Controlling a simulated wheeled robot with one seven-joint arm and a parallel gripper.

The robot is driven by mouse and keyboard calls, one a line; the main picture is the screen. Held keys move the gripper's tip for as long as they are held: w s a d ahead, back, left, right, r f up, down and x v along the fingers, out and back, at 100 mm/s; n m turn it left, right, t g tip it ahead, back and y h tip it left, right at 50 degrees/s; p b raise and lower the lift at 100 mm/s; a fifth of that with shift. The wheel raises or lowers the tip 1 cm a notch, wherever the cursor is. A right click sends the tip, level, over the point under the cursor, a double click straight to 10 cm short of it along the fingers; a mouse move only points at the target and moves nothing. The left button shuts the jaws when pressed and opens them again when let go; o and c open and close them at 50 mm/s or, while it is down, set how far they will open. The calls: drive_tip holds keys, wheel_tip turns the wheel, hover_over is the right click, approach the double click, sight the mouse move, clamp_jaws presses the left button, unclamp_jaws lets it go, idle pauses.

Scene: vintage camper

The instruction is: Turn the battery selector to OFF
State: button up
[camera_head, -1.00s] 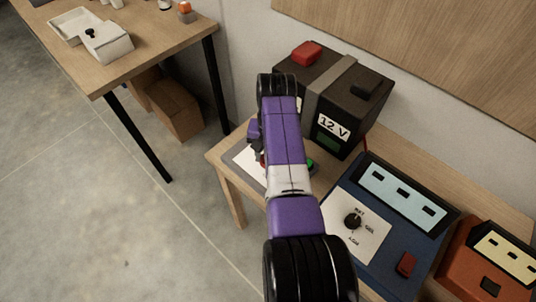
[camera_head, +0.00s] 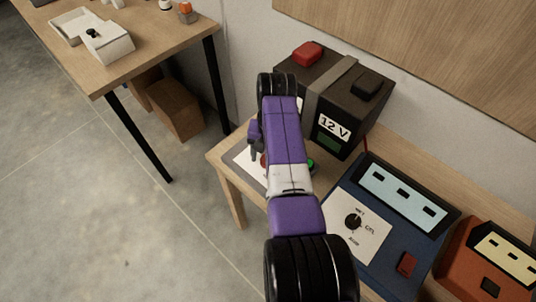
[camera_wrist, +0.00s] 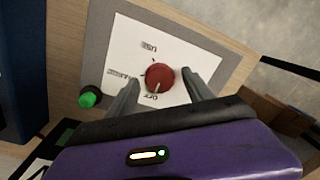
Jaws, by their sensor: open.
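The selector is a round red knob (camera_wrist: 160,78) on a white label plate (camera_wrist: 130,40) with a grey border, centred in the wrist view. Short printed labels surround it; the lower one seems to read OFF. A pale line on the knob's lower side appears to point toward that label. My gripper (camera_wrist: 161,80) is open, with one finger on each side of the knob; contact cannot be told. In the head view my arm hides most of the knob, and one dark finger of my gripper (camera_head: 254,153) shows over the plate.
A green button (camera_wrist: 87,98) sits left of the plate. The black 12 V battery (camera_head: 335,95) stands behind. A blue box (camera_head: 385,225) with a black knob and an orange box (camera_head: 490,262) stand right on the wooden table (camera_head: 232,150). Open floor lies left.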

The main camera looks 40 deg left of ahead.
drive_tip(key=shift+r, duration=0.1)
drive_tip(key=r, duration=0.7)
drive_tip(key=shift+w+d+r, duration=0.15)
drive_tip(key=shift+d+r, duration=0.05)
drive_tip(key=shift+r, duration=0.1)
